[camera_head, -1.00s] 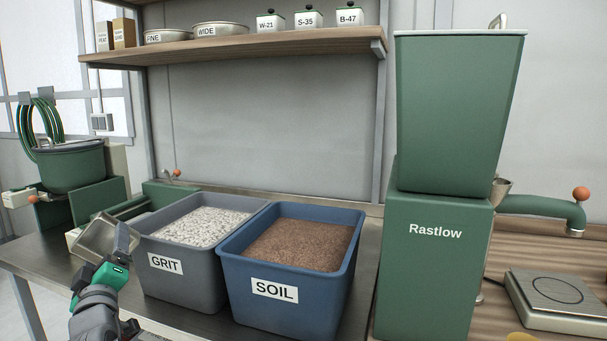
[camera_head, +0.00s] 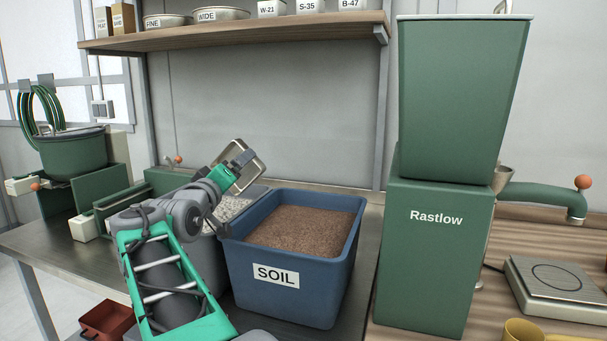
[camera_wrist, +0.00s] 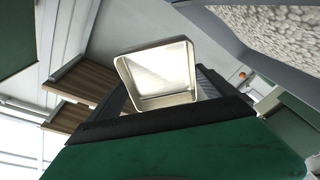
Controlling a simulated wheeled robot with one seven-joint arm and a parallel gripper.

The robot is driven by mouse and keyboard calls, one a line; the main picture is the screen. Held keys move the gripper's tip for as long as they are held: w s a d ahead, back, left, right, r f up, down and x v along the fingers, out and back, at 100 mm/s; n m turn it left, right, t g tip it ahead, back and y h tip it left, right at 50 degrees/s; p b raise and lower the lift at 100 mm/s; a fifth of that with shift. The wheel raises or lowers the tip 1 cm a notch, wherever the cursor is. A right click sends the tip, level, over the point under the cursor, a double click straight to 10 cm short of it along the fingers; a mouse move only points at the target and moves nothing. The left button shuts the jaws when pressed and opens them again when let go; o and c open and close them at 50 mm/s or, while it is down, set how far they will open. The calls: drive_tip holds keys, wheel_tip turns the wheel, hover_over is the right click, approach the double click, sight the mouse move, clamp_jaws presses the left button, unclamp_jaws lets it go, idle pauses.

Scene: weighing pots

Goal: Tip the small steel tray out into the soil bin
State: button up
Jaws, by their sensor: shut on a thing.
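The small steel tray (camera_head: 250,174) is held up above the back of the bins, tilted steeply. My gripper (camera_head: 238,164) is shut on it. In the wrist view the tray (camera_wrist: 158,72) sits between the dark fingers, and its visible inside looks pale and empty. The blue soil bin (camera_head: 288,294), labelled SOIL, stands on the bench, filled with brown soil (camera_head: 300,229). The tray is near its back left corner, in the picture. I cannot tell whether the tray is over the soil or the grit.
The grey grit bin (camera_head: 207,276) stands left of the soil bin, partly hidden by my arm; its grit shows in the wrist view (camera_wrist: 285,32). The green Rastlow machine (camera_head: 432,260) stands close on the right. A wooden shelf (camera_head: 240,38) hangs above. A scale (camera_head: 560,285) is far right.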

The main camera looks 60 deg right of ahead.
drive_tip(key=s+d+r+m+g, duration=0.1)
drive_tip(key=s+d+m+g, duration=0.45)
drive_tip(key=s, duration=1.05)
drive_tip(key=d+r+y+p, duration=0.5)
drive_tip(key=y+p, duration=1.1)
drive_tip(key=p, duration=2.8)
drive_tip(key=d+n, duration=0.1)
drive_tip(key=d, duration=0.2)
drive_tip(key=shift+r+y, duration=0.15)
drive_tip(key=shift+y, duration=0.15)
drive_tip(key=shift+t, duration=0.35)
